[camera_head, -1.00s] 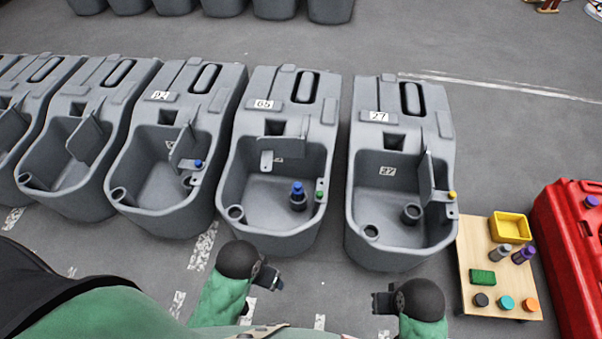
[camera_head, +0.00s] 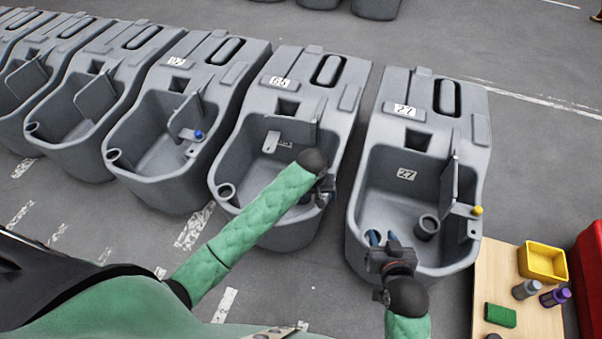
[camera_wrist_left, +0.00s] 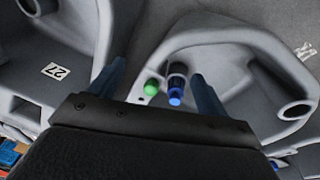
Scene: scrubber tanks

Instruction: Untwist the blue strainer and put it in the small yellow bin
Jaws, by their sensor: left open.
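The blue strainer (camera_wrist_left: 177,84) stands in the tank numbered 65 (camera_head: 228,172). In the head view my left arm and gripper hide most of it. My left gripper (camera_wrist_left: 157,82) is open, and in the left wrist view the strainer appears between its two blue fingers, nearer the right one, without visible contact. My left gripper also shows in the head view (camera_head: 318,195), over that tank. My right gripper (camera_head: 382,238) is over the front left corner of tank 27 (camera_head: 355,212), its fingers apart with nothing seen between them. The small yellow bin (camera_head: 543,277) stands on a wooden board at the right.
A green knob (camera_wrist_left: 152,87) sits close beside the strainer. A red case (camera_head: 588,270) is at the right edge. Tank walls and flaps surround the grippers.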

